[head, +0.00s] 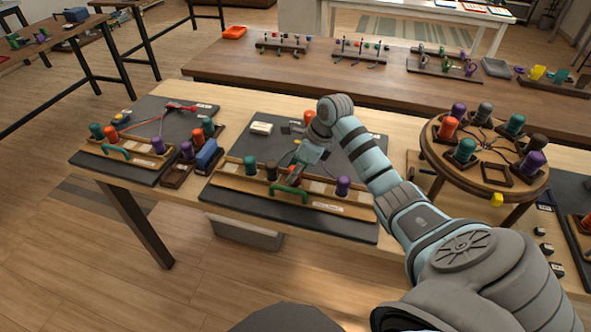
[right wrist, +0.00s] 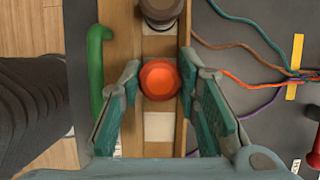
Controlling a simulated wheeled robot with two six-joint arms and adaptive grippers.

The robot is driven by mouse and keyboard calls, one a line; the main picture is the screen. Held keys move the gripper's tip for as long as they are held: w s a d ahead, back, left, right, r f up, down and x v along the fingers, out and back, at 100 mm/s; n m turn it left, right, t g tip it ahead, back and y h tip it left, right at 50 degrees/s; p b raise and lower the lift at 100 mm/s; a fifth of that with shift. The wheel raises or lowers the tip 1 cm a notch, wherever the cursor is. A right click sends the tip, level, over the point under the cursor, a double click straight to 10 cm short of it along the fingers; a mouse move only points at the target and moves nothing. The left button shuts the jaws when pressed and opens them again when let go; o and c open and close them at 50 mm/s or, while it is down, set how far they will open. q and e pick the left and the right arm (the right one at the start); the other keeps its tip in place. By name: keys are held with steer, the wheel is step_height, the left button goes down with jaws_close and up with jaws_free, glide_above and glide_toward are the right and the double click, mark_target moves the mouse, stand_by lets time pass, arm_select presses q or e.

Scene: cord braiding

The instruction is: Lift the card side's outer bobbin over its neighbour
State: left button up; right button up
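A wooden rack (head: 222,181) on a dark mat holds a row of upright bobbins in the head view: green (head: 250,165), brown (head: 271,170), orange (head: 293,170) and purple (head: 342,186). A pale empty stretch lies between orange and purple. My right gripper (head: 296,172) is low over the rack at the orange bobbin. In the right wrist view, my right gripper (right wrist: 169,73) is open, one finger on each side of the orange bobbin (right wrist: 159,79). A gap shows at its right finger. The brown bobbin (right wrist: 162,8) stands just beyond. My left gripper is out of view.
A green handle (right wrist: 96,60) runs along the rack's edge. Coloured cords (right wrist: 245,78) cross the mat to yellow tape (right wrist: 296,52). A round stand (head: 482,180) with several bobbins is at the right, a smaller rack (head: 128,157) at the left.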

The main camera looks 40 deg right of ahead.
steer(key=o, duration=0.4)
steer(key=shift+r, duration=0.1)
steer(key=v, duration=1.2)
steer(key=shift+a, duration=0.1)
